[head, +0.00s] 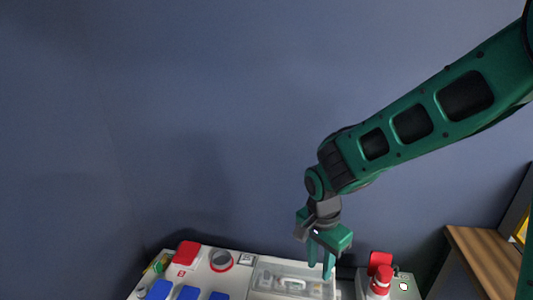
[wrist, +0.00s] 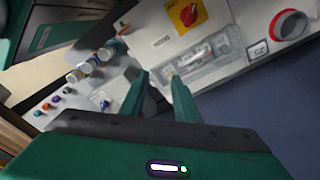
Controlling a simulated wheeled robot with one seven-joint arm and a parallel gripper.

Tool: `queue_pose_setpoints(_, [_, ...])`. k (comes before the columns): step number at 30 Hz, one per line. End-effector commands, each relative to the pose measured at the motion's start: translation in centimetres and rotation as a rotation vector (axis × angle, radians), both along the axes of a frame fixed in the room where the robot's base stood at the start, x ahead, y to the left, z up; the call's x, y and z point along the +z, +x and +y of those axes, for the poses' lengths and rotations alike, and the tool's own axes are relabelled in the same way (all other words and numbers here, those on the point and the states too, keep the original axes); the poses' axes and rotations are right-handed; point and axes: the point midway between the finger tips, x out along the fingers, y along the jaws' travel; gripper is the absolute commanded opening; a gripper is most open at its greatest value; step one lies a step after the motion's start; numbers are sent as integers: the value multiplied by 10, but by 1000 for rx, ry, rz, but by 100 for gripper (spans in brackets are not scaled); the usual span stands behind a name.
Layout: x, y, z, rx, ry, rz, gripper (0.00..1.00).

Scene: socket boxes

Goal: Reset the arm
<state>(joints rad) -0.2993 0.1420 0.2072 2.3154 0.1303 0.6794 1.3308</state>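My green arm reaches in from the right in the head view. My gripper (head: 321,262) points down over the right end of a white socket panel (head: 205,262). Its two green fingers are apart with nothing seen between them. In the wrist view my gripper (wrist: 160,82) also shows two separated fingers, with the white panel behind them. I cannot tell from these frames how far the fingertips are above the panel.
The panel holds a clear-covered recess (head: 290,282), a round red-rimmed socket (head: 221,260), a raised red cover (head: 187,252) and blue covers (head: 159,290). A second box (head: 403,284) with a red plug (head: 381,280) stands right. A wooden surface (head: 480,255) lies farther right. The wall is behind.

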Motion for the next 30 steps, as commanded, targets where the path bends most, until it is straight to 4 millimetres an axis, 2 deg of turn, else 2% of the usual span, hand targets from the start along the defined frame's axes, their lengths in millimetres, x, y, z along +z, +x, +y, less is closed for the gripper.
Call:
queue_pose_setpoints(1, [15, 0, -33, 8, -12, -7, 29])
queue_pose_setpoints(6, [51, -24, -124, 82, -41, 10, 29])
queue_pose_setpoints(8, [61, -39, -152, 107, -43, 19, 29])
queue_pose_setpoints(12, [82, -80, -207, 167, -31, 39, 29])
queue_pose_setpoints(15, [92, -115, -237, 213, -10, 46, 29])
queue_pose_setpoints(18, [99, -148, -256, 259, 16, 50, 29])
queue_pose_setpoints(22, [102, -180, -269, 309, 46, 43, 29])
queue_pose_setpoints(25, [103, -194, -272, 336, 61, 41, 29])
queue_pose_setpoints(30, [103, -199, -273, 348, 67, 38, 29])
